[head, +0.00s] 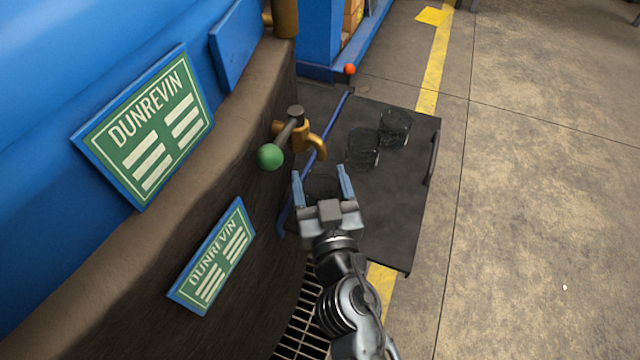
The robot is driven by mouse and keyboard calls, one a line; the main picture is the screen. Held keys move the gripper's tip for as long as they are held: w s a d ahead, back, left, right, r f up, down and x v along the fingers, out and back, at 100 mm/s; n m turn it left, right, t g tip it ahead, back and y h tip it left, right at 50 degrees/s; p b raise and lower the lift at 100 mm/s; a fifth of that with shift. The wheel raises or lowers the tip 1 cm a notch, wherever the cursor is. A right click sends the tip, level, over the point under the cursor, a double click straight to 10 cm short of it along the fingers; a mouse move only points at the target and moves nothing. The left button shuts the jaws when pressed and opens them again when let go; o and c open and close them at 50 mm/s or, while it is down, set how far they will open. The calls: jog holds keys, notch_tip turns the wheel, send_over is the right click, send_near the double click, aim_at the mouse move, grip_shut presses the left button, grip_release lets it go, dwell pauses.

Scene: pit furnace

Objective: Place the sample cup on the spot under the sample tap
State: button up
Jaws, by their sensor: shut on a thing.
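My gripper (323,184) is shut on a clear sample cup (322,188), which shows faintly between its blue fingers. The brass sample tap (312,142) sticks out of the dark furnace wall, with a green ball on its lever (270,157). My gripper is below the tap's spout in the picture, slightly right of it; the height gap between them I cannot tell. No marked spot can be made out under the tap.
Two more clear glasses (362,150) (395,128) stand on a dark cart top (405,190) to the right. Green DUNREVIN signs (150,125) are on the left. Open floor lies right.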

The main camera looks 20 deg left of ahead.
jog(key=shift+f, duration=0.1)
jog(key=o, duration=1)
jog(key=shift+r, duration=0.25)
jog(key=b+v, duration=0.2)
jog(key=v, duration=1)
